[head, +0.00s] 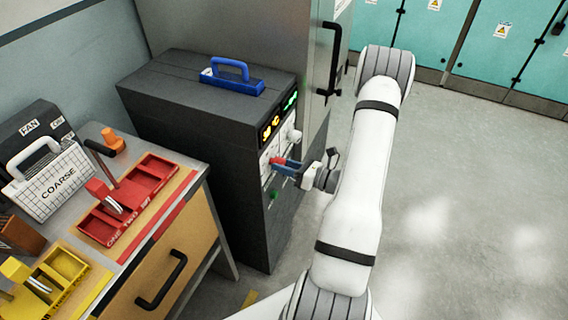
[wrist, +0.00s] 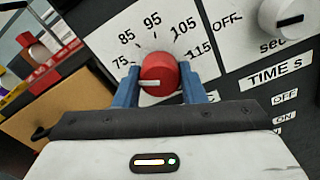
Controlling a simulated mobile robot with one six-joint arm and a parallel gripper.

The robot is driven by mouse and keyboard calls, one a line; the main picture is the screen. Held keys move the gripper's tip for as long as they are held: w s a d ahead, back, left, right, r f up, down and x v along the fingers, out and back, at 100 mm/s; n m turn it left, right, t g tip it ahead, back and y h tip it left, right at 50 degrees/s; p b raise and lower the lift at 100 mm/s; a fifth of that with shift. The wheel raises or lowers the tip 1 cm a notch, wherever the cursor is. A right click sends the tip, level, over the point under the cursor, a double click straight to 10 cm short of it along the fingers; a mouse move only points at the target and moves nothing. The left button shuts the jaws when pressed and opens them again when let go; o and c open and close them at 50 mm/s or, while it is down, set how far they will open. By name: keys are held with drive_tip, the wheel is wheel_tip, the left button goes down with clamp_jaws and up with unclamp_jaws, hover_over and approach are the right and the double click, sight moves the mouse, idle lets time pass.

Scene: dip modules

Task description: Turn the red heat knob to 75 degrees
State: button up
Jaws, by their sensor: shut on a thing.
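The red heat knob (wrist: 158,72) sits on a white dial face marked 75, 85, 95, 105 and 115. Its white pointer line points left, a little below the 75 label (wrist: 119,62). My gripper (wrist: 158,82) has its two blue fingers on either side of the knob, shut on it. In the head view my gripper (head: 289,164) reaches the front panel of the dark cabinet (head: 215,130), and the red knob (head: 276,160) shows only in part at the fingertips.
A white knob (wrist: 287,18) beside an OFF label is to the right of the red knob. A blue-handled block (head: 232,78) lies on the cabinet top. A bench with red (head: 150,178) and yellow (head: 66,266) trays stands left. The floor on the right is clear.

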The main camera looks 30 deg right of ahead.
idle(0.4)
drive_tip(key=o, duration=1)
drive_tip(key=v, duration=0.7)
drive_tip(key=shift+s+d+b, duration=0.25)
drive_tip(key=shift+s+b, duration=0.05)
drive_tip(key=shift+b, duration=0.1)
